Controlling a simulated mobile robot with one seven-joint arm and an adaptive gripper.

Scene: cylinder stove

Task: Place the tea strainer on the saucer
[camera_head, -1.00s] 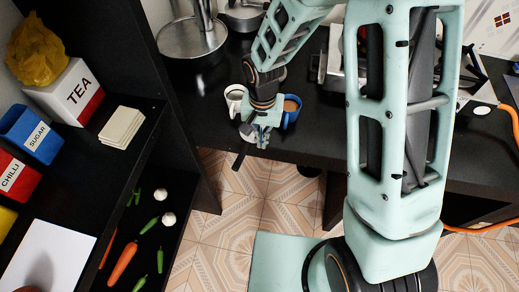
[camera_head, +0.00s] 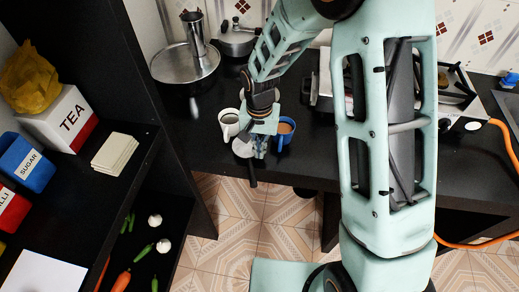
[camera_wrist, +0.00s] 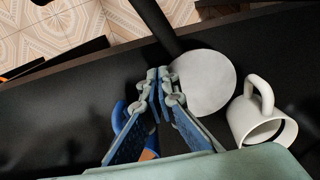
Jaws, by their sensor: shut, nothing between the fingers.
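My gripper (camera_head: 260,152) is shut and empty above the counter's front edge; its fingertips show in the wrist view (camera_wrist: 158,80). A pale round disc (camera_wrist: 207,84) lies beside the fingertips, right of them in the wrist view; it also shows in the head view (camera_head: 241,148). A dark handle (camera_wrist: 163,26) runs up to the disc's edge and sticks out over the counter edge in the head view (camera_head: 253,178). Disc and handle look like the tea strainer. I cannot make out a separate saucer; the fingers hide part of this area.
A white mug (camera_head: 228,128) stands left of my gripper and a blue mug (camera_head: 286,137) with brown contents stands right. A metal pan (camera_head: 186,66) and a stove (camera_head: 465,105) stand further back. A shelf with a tea box (camera_head: 58,118) is at the left.

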